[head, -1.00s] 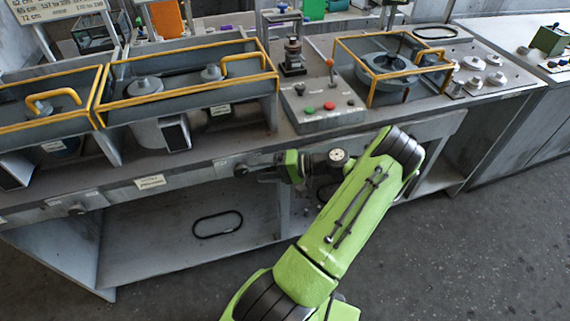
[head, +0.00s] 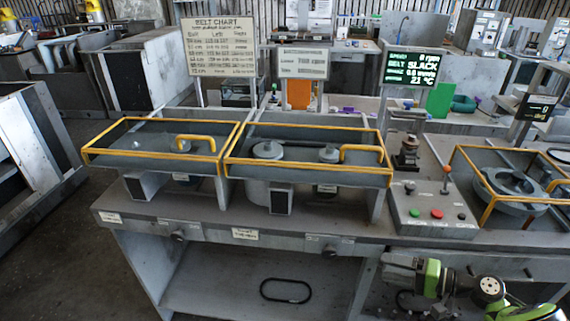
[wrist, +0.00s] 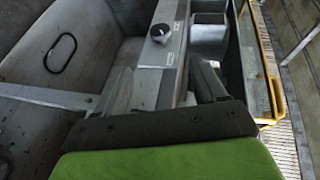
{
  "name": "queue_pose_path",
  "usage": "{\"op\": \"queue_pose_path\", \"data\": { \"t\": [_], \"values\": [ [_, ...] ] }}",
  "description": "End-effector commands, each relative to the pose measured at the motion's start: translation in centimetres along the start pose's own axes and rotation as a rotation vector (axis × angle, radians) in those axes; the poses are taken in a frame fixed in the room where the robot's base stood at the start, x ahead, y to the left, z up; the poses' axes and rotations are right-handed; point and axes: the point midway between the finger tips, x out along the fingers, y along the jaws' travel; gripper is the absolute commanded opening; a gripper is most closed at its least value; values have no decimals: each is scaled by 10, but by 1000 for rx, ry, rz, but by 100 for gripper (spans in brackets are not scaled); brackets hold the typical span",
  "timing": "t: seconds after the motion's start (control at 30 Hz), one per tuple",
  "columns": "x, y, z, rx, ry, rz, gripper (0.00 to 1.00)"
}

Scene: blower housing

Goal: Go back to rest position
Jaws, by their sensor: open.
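My gripper (head: 396,272) is at the lower right of the head view, in front of the bench's front panel, with my green arm coming in from the lower right corner. In the wrist view my gripper (wrist: 163,88) shows two grey fingers spread apart above the dark plate and green housing. Nothing shows between them. The bench front with a dark knob lies beyond the fingers. I cannot tell the exact gap to the panel.
The bench (head: 300,240) carries yellow-railed blower housings (head: 305,140), a control box (head: 430,208) with buttons and a lever, and a railed unit (head: 515,188) at right. A black belt (head: 285,290) lies on the lower shelf. Open floor (head: 75,270) lies at left.

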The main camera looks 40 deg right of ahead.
Motion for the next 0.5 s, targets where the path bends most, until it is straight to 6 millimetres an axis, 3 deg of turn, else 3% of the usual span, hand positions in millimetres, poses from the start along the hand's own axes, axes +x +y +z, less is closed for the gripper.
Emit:
{"op": "queue_pose_path", "data": {
  "t": [0.17, 0.27, 0.37, 0.5],
  "values": [
    [0, 0, 0, 0, 0, 0, 71],
    [11, -9, -2, -6, -38, 28, 71],
    [48, -39, -2, -26, -167, 132, 71],
    [118, -98, 19, -102, -391, 367, 71]
  ]
}}
